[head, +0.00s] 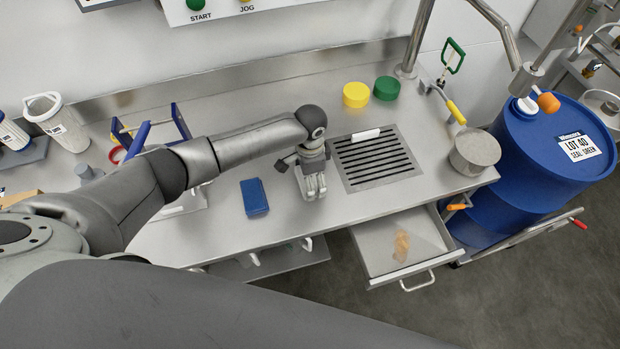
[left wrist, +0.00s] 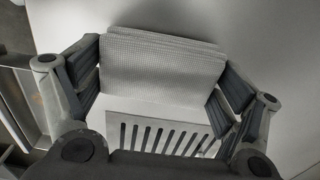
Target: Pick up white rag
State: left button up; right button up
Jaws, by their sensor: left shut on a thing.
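The white rag (left wrist: 165,62), a folded stack of waffle-textured cloth, is between the two finger pads of my left gripper (left wrist: 158,78) in the left wrist view. The pads press on its two sides, so the gripper is shut on it. In the head view, my left gripper (head: 314,188) points down over the steel counter, just left of the slotted drain. The rag is hard to make out there among the pale fingers. I cannot tell whether it touches the counter. My right gripper is not in view.
A blue block (head: 254,197) lies left of the gripper. The slotted drain (head: 374,157), with a white bar on it, is to the right. An open drawer (head: 375,258) juts out in front, and a blue drum (head: 535,150) stands right.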

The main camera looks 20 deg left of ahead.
pick_arm(q)
jog(key=d+r, duration=0.1)
jog(key=r, duration=0.1)
jog(key=s+d+r, duration=0.1)
jog(key=r, duration=0.1)
jog(key=s+d+r, duration=0.1)
jog(key=d+r, duration=0.1)
jog(key=r, duration=0.1)
jog(key=shift+s, duration=0.1)
jog(key=s+d+r+b, duration=0.1)
jog(key=s+d+r, duration=0.3)
jog(key=d, duration=0.4)
jog(key=shift+s+r+b, duration=0.4)
jog(key=shift+s, duration=0.1)
